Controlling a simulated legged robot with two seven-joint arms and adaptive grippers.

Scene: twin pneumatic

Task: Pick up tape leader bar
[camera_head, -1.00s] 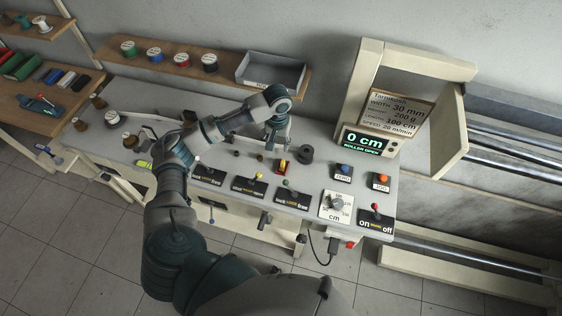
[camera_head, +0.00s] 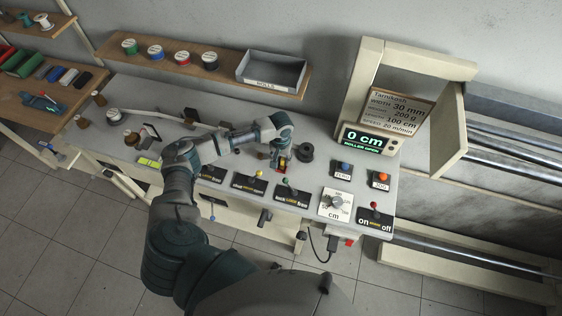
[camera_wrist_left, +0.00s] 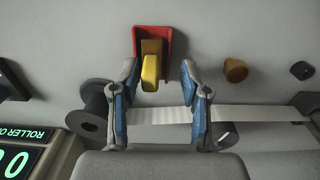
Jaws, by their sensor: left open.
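A yellow block (camera_wrist_left: 150,72) stands in a red bracket (camera_wrist_left: 166,36) on the grey console; which part is the tape leader bar, I cannot tell for sure. My left gripper (camera_wrist_left: 160,78) is open in the left wrist view, its blue-padded fingers either side of the block's lower end, with gaps. In the head view the same gripper (camera_head: 277,156) is over the console at the red and yellow piece (camera_head: 283,168), partly hiding it. A pale tape strip (camera_wrist_left: 255,113) runs across the console behind the fingers. My right gripper is not in view.
A black spool (camera_head: 304,152) stands just right of the gripper. Levers with labels (camera_head: 293,196) line the console's front. The display (camera_head: 364,141) reads 0 cm, ROLLER OPEN. A grey tray (camera_head: 270,72) sits on the back shelf. A brown knob (camera_wrist_left: 235,70) is beside the fingers.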

